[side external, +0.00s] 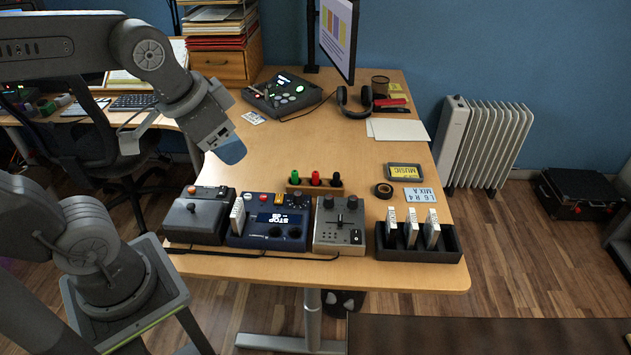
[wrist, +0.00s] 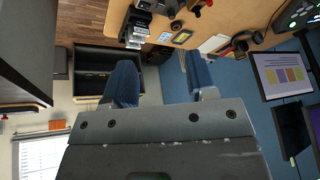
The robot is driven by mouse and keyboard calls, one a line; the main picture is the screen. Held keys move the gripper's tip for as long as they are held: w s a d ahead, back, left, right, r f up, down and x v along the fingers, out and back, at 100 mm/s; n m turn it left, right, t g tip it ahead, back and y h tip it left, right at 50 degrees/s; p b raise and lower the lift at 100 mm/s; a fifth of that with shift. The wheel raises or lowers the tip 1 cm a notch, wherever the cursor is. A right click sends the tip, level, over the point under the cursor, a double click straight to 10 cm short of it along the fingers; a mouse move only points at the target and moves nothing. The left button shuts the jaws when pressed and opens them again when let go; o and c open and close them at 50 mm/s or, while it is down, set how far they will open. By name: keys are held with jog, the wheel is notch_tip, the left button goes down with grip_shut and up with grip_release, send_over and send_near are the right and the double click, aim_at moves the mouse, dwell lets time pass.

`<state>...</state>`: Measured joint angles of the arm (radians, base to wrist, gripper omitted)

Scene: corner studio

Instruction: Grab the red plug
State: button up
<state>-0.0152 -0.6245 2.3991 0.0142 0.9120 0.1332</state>
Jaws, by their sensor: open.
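The red plug (side external: 316,178) stands upright in a small wooden holder (side external: 303,189) on the desk in the side view. It is between a green plug (side external: 295,177) and a black plug (side external: 336,180). My gripper (side external: 232,152) is in the air above the desk, up and to the left of the plugs in this view, apart from them. In the wrist view its two blue fingers (wrist: 161,82) are spread with nothing between them. Small red and dark items show at the top edge of that view; I cannot tell which is the red plug.
In front of the holder are a joystick box (side external: 199,215), a blue control box (side external: 268,226) and a grey mixer (side external: 340,224). A black tray (side external: 450,250) holds white cartridges. A tape roll (side external: 383,190) lies right of the plugs. The desk (side external: 325,130) behind the plugs is clear.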

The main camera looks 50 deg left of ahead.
jog(key=w+a+m+g, duration=0.25)
jog(key=w+m, duration=0.35)
jog(key=w, duration=0.7)
jog(key=m+g+y, duration=0.2)
jog(key=m+g, duration=0.1)
jog(key=m, duration=0.8)
send_over(316, 172)
jog(key=d, duration=0.2)
notch_tip(316, 172, down, 27)
jog(key=shift+a+r, duration=0.15)
jog(key=shift+r, duration=0.05)
jog(key=shift+a+f, duration=0.1)
jog(key=shift+f, duration=0.55)
jog(key=f, duration=0.2)
jog(key=a+f, duration=0.1)
jog(key=shift+s+a+f, duration=0.15)
jog(key=shift+f, duration=0.25)
jog(key=shift+a+f, duration=0.1)
jog(key=shift+f, duration=0.5)
jog(key=shift+c, duration=0.3)
